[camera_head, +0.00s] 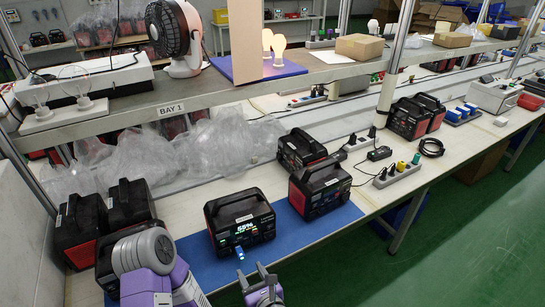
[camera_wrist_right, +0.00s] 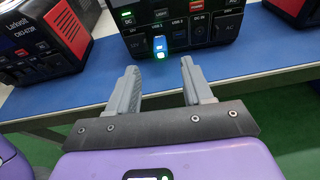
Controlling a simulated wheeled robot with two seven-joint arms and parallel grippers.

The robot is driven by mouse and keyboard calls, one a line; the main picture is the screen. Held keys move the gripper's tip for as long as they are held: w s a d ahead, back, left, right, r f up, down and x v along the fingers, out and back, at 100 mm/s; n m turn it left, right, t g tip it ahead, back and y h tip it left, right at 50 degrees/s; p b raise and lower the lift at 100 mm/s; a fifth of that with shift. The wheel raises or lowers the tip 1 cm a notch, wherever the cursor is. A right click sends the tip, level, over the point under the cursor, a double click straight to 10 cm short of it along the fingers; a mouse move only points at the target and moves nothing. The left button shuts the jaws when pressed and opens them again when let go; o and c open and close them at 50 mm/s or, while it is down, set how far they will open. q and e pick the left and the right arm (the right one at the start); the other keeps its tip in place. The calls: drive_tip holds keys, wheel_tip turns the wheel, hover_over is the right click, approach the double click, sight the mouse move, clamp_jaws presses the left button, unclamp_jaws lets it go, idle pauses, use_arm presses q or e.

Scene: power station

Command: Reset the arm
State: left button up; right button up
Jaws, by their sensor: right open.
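My right gripper (camera_head: 252,271) is open and empty at the front edge of the table. In the right wrist view its two grey fingers (camera_wrist_right: 159,72) stand apart, with nothing between them. Just beyond them a small blue plug-in device (camera_wrist_right: 160,45) with lit spots sits at the front of a black and red power station (camera_wrist_right: 190,22). In the head view this power station (camera_head: 240,222) has a lit display reading about 65%, and the blue device (camera_head: 240,254) sticks out below it. My left arm shows at the lower left, but its gripper is not visible.
The stations stand on a blue mat (camera_head: 340,217) on a white table. Another power station (camera_head: 320,186) is to the right, and black units (camera_head: 82,222) stand at left. A shelf (camera_head: 230,95) runs above. A power strip (camera_head: 398,174) lies right. Green floor is open at front right.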

drive_tip(key=s+d+f+m+g+h+p, duration=0.1)
drive_tip(key=s+d+f+m+g+h, duration=0.15)
drive_tip(key=d+f+m, duration=0.65)
drive_tip(key=s+d+f+m+g+h, duration=0.1)
drive_tip(key=d+f+m+g+h, duration=0.25)
drive_tip(key=d+f+m, duration=0.5)
drive_tip(key=s+d+f+m+g+y+p, duration=0.2)
drive_tip(key=s+m+g, duration=0.4)
drive_tip(key=m, duration=2.1)
drive_tip(key=s, duration=0.6)
drive_tip(key=shift+s+d, duration=0.15)
drive_tip(key=shift+d, duration=0.05)
